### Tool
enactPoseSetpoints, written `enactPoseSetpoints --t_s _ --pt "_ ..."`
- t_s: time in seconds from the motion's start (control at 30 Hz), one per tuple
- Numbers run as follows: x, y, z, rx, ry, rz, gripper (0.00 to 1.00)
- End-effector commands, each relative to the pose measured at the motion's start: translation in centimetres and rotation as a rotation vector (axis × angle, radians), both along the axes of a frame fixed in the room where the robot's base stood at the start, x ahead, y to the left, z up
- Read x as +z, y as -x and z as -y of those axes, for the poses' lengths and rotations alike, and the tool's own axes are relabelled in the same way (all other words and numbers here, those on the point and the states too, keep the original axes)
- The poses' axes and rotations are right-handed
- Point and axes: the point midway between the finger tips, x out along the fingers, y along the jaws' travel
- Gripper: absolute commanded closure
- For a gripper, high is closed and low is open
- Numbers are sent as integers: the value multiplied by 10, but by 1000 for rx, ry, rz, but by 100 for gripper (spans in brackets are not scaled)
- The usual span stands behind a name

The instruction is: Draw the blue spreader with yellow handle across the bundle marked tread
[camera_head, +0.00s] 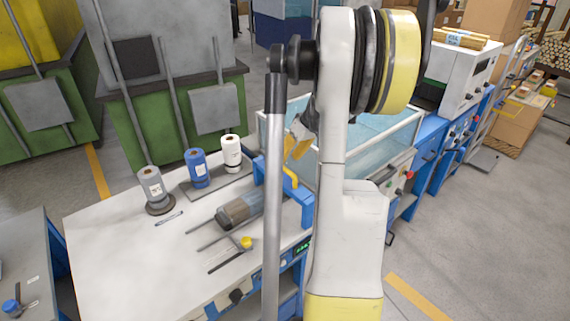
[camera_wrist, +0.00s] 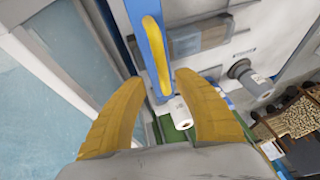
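The blue spreader (camera_head: 303,208) with its yellow handle (camera_head: 291,178) stands at the right end of the white worktable, partly hidden by my arm. In the wrist view the blue spreader (camera_wrist: 131,25) and its yellow handle (camera_wrist: 156,52) lie just ahead of my fingertips. A grey-brown bundle (camera_head: 238,209) lies on the table left of the spreader; it also shows in the wrist view (camera_wrist: 212,33). I cannot read its marking. My gripper (camera_wrist: 160,88) is open, with nothing between its fingers. In the head view its yellow fingers (camera_head: 298,142) show above the handle, partly hidden by my arm.
On the worktable (camera_head: 115,235) stand a grey roll (camera_head: 151,186), a blue roll (camera_head: 197,169) and a white roll (camera_head: 231,153). Thin tools and a yellow-capped item (camera_head: 246,243) lie near the front. A clear-walled water tank (camera_head: 390,135) stands behind my arm.

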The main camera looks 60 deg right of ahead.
Motion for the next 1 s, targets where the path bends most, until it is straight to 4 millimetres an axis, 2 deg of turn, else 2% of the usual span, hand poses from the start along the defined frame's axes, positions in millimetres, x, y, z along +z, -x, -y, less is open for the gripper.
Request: enactPoseSetpoints --t_s 0.2,0.4,1.0 --pt "45 21 3 -1 1 1 62" --pt "69 32 4 -3 1 0 62" --pt "74 35 5 -2 2 0 62"
